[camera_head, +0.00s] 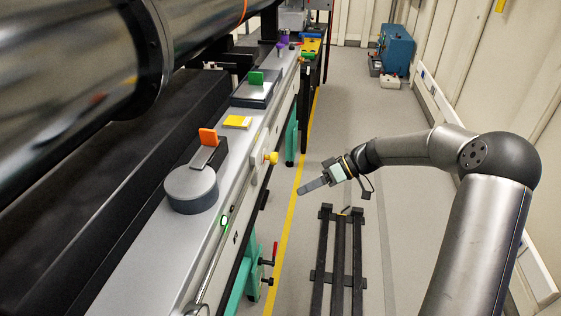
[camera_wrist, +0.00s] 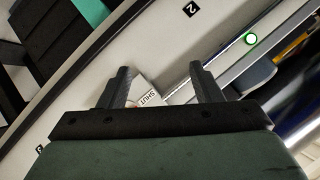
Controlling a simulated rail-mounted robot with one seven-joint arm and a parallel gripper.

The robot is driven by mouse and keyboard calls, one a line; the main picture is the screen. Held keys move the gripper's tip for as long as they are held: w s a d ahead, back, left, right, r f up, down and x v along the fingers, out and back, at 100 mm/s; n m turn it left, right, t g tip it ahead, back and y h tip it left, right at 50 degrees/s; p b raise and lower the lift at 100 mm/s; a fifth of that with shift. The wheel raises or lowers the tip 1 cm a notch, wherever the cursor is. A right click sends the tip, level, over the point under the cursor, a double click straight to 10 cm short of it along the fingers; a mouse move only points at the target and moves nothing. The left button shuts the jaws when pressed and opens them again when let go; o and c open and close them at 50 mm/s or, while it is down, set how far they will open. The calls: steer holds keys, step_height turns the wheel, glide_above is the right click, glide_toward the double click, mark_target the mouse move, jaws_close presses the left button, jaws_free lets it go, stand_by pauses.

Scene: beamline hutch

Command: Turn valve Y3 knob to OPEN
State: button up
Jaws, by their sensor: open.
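My gripper (camera_head: 300,191) is at the end of the arm, level with the side of the long bench and apart from it in the head view. In the wrist view its two fingers (camera_wrist: 162,80) stand apart with nothing held between them. A white label reading SHUT (camera_wrist: 150,98) shows between and behind the fingers, on the pale side panel (camera_wrist: 75,105). A yellow knob (camera_head: 271,158) sticks out from the bench side in the head view, ahead of the gripper. No marking Y3 is readable. No knob shows clearly in the wrist view, where the gripper body hides the lower part.
A number 2 plate (camera_wrist: 190,10) is on the panel. A black floor frame (camera_head: 338,260) stands below the arm.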

mark_target(277, 158)
steer(key=w+d+n+t+y+b, duration=0.1)
steer(key=w+d+n+t+y, duration=0.1)
steer(key=w+d+t+y, duration=0.55)
steer(key=w+a+g, duration=0.1)
steer(key=w+a, duration=0.1)
steer(key=a, duration=0.3)
steer(key=w+a+g+h, duration=0.1)
steer(key=a, duration=0.5)
steer(key=w+a+g, duration=0.1)
steer(key=w+a, duration=0.1)
steer(key=a, duration=0.3)
steer(key=shift+w+a+f+h+p, duration=0.25)
steer(key=shift+w+f+p, duration=0.05)
steer(key=shift+w+f, duration=0.1)
steer(key=c, duration=1)
